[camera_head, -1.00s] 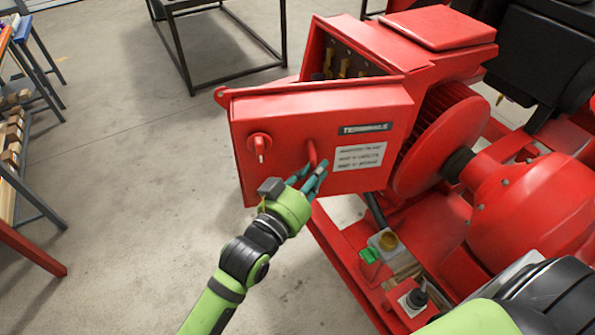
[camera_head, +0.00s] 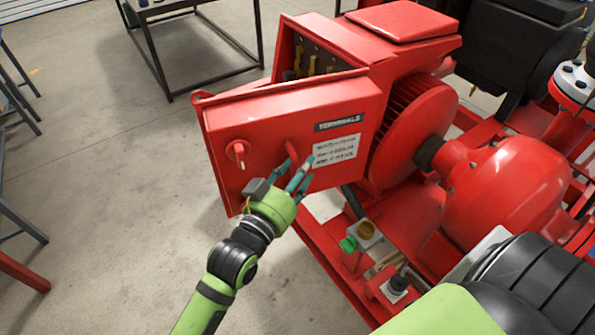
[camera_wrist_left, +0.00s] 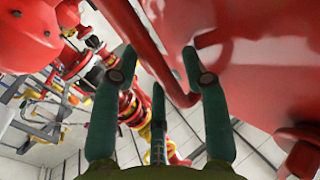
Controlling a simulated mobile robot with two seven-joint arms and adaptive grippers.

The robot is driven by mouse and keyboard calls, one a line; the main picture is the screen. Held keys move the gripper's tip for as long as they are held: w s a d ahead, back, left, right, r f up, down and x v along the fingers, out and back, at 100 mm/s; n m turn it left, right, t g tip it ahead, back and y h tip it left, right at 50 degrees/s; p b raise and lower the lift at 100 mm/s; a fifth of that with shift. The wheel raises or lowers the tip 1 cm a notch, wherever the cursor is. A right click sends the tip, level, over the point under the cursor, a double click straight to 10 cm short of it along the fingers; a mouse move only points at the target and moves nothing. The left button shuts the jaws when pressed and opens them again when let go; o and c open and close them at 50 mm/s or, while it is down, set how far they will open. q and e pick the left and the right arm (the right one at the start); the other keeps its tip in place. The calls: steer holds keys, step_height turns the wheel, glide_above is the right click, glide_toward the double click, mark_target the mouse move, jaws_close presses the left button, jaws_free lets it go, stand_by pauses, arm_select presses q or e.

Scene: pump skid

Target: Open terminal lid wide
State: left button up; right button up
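The red terminal lid (camera_head: 270,125), labelled TERMINALS, stands partly open on the red terminal box (camera_head: 385,48). Yellow terminals (camera_head: 313,64) show in the gap behind its top edge. A red handle (camera_head: 292,151) sticks out from the lid's front, with a red knob (camera_head: 236,151) to its left. My left gripper (camera_head: 301,175) is at the handle. In the left wrist view, the handle bar (camera_wrist_left: 165,68) passes between the spread fingers of my left gripper (camera_wrist_left: 160,58). Whether a finger touches the bar is unclear. My right gripper is out of view.
The red motor and pump housing (camera_head: 510,190) stands right of the box. Open floor (camera_head: 110,200) lies to the left. A dark-framed table (camera_head: 205,45) stands behind.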

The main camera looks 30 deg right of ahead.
arm_select(q)
steer(key=shift+f, duration=0.1)
steer(key=shift+a, duration=0.1)
steer(key=v, duration=1.2)
